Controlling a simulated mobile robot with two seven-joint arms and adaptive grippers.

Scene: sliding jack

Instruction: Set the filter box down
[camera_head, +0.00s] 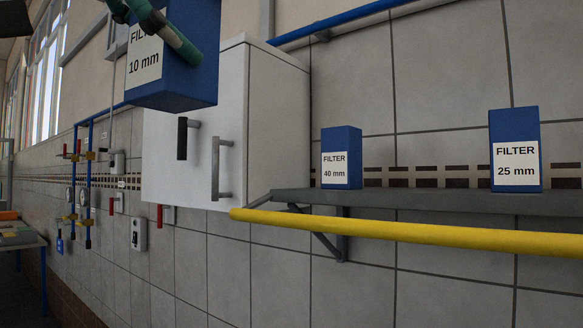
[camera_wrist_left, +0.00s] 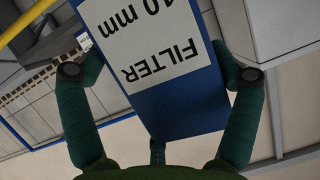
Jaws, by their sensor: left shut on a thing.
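A blue filter box with a white label reading "FILTER 10 mm" (camera_head: 185,80) is held up at the top left of the head view. It also fills the middle of the left wrist view (camera_wrist_left: 180,110), label upside down there. My left gripper (camera_head: 160,30) has green fingers and is shut on this box; in the wrist view its fingers (camera_wrist_left: 160,75) lie on both sides of it. A blue "FILTER 40 mm" box (camera_head: 341,145) and a blue "FILTER 25 mm" box (camera_head: 515,135) stand upright on a grey wall shelf (camera_head: 430,201). My right gripper is not in view.
A white wall cabinet (camera_head: 275,130) with dark handles hangs left of the shelf, partly behind the held box. A yellow pipe (camera_head: 420,233) runs in front of and below the shelf. The shelf is bare between the two standing boxes.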

